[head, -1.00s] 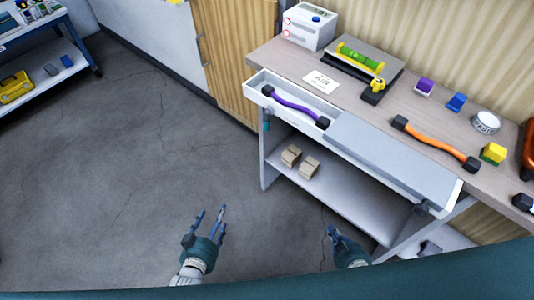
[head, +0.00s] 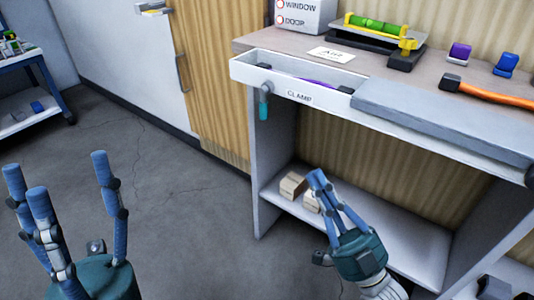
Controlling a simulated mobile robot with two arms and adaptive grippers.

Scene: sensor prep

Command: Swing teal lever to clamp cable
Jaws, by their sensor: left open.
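The small teal lever (head: 264,107) hangs down from a grey pivot on the front left of a white trough marked CLAMP (head: 300,97). The purple cable (head: 318,84) lies in this trough, mostly hidden behind its front wall. My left gripper (head: 62,178) is open and empty at the lower left, its fingers pointing up, well apart from the lever. My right gripper (head: 317,178) is below and to the right of the lever, in front of the shelf in the picture. Its fingers look close together and I cannot tell whether they are shut.
A grey cover (head: 430,115) spans the right of the trough. Two cardboard boxes (head: 292,185) stand on the lower shelf (head: 400,220). Floor at left is clear.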

